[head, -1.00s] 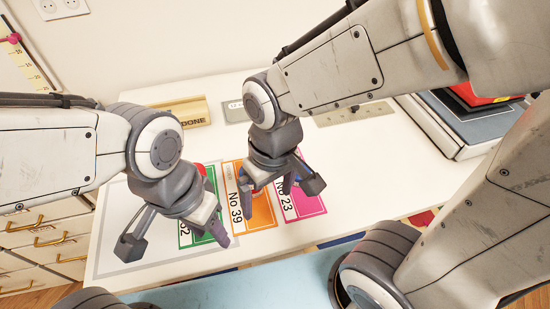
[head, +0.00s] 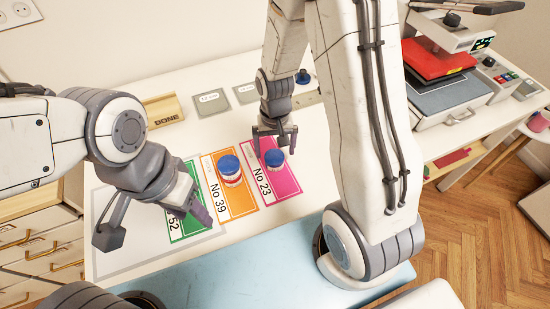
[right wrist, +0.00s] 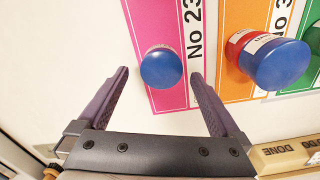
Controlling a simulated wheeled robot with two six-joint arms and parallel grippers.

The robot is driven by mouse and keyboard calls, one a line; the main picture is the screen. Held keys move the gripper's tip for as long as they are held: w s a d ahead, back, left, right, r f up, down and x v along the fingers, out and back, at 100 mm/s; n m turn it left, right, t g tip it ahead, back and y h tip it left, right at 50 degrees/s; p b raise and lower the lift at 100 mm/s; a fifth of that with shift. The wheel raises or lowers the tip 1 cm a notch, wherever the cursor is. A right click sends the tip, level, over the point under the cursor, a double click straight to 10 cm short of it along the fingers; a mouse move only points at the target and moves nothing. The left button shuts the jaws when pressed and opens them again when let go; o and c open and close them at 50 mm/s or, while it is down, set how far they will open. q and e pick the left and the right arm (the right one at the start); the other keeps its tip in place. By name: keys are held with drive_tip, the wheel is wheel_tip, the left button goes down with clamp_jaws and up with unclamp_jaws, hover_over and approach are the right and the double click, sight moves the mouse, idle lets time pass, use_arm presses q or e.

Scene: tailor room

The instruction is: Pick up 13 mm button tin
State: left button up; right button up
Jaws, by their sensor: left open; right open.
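One tin (head: 275,158) with a blue lid stands upright on the pink No 23 card (head: 284,184). Another blue-lidded tin (head: 231,172), with a red and white body, stands on the orange No 39 card (head: 237,206). I cannot read which tin is marked 13 mm. My right gripper (head: 274,146) is open above and just behind the pink card's tin. In the right wrist view this tin's lid (right wrist: 161,68) shows ahead of and between the spread fingers, with nothing gripped. My left gripper (head: 193,212) is open over the green card (head: 189,235), hiding part of it.
Small grey plates (head: 212,102) and a DONE tray (head: 163,111) lie at the back. A press-like machine (head: 455,75) stands at the right.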

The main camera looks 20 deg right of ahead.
sight(274, 156)
wheel_tip(274, 156, down, 4)
drive_tip(key=shift+a+f+p, duration=0.1)
drive_tip(key=shift+p, duration=0.25)
drive_tip(key=c, duration=1.5)
